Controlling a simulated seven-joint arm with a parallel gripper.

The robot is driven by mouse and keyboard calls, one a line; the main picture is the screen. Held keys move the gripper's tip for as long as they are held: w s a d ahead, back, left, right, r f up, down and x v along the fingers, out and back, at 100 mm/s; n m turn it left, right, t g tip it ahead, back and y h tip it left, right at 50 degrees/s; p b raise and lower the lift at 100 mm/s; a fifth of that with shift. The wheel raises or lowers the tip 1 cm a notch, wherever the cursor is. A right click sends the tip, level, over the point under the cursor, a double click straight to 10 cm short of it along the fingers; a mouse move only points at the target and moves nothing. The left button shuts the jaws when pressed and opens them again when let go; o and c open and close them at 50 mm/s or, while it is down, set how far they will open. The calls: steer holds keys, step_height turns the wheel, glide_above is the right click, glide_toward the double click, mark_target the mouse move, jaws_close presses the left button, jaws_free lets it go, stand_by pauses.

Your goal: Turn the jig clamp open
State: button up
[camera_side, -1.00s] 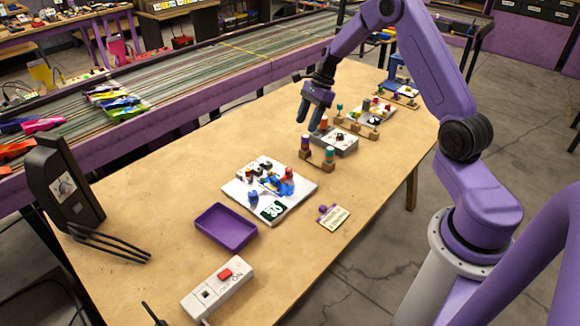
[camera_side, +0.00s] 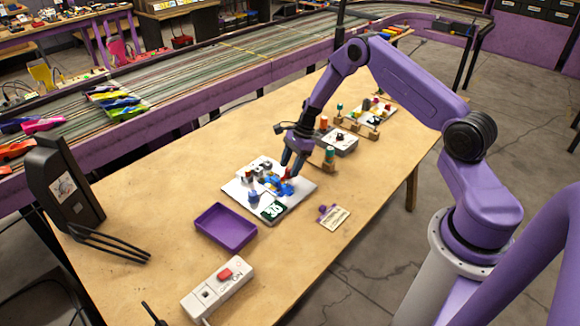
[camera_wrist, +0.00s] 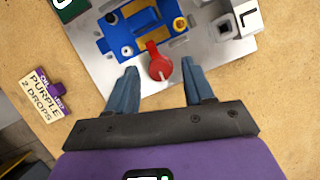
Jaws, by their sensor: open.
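The jig is a pale plate (camera_side: 235,188) with a blue block (camera_wrist: 130,31) on it, left of the table's middle. The red clamp lever (camera_wrist: 159,67) has a round end at the block's near edge. Its narrower part points up toward the block in the wrist view. My gripper (camera_side: 291,170) is over the right part of the plate, pointing down. In the wrist view, my gripper (camera_wrist: 161,80) is open, with one blue-grey finger on each side of the lever's round end. I see no contact. In the side view the fingers mostly hide the lever.
A purple tray (camera_side: 226,228) and a switch box (camera_side: 217,288) lie nearer the camera. A grey box (camera_side: 340,142) and small posts, one green-topped (camera_side: 329,155), stand behind my gripper. A label card (camera_wrist: 41,98) lies beside the plate.

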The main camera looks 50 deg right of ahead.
steer(key=shift+a+f, duration=0.15)
steer(key=shift+f, duration=0.3)
jaws_close()
